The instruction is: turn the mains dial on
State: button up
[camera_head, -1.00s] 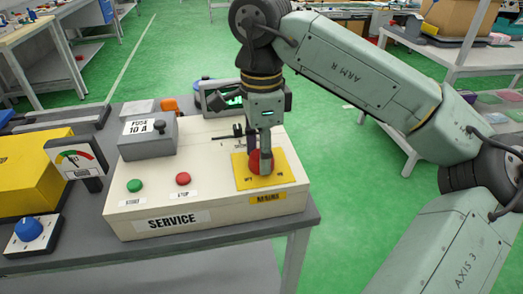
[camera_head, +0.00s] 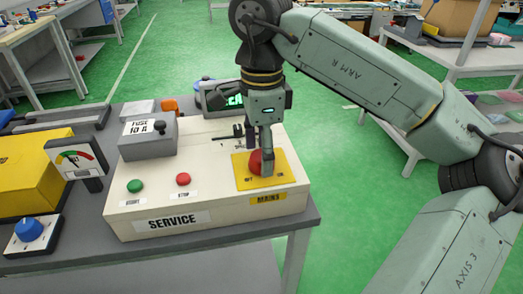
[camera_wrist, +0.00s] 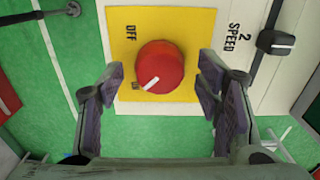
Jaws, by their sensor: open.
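The red mains dial (camera_head: 255,161) sits on a yellow plate (camera_head: 279,183) at the right of the cream SERVICE box (camera_head: 230,205). In the wrist view the dial (camera_wrist: 165,62) shows whole, and its white pointer mark slants to the lower left, towards the ON label (camera_wrist: 135,87). The OFF label (camera_wrist: 131,50) is above that. My gripper (camera_head: 262,165) is over the dial, partly hiding it in the head view. In the wrist view my open gripper (camera_wrist: 160,88) has one finger on each side of the dial, with gaps between. Contact cannot be told in the head view.
A fuse box (camera_head: 148,138), a green start button (camera_head: 135,186) and a red stop button (camera_head: 183,179) are left of the dial. A slider labelled SPEED (camera_wrist: 277,42) lies beside the yellow plate. A gauge (camera_head: 76,160) and blue knob (camera_head: 29,229) stand further left.

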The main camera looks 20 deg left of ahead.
notch_tip(320, 180, up, 12)
jog(key=shift+f, duration=0.2)
jog(key=shift+s+f, duration=0.1)
dwell(0.5)
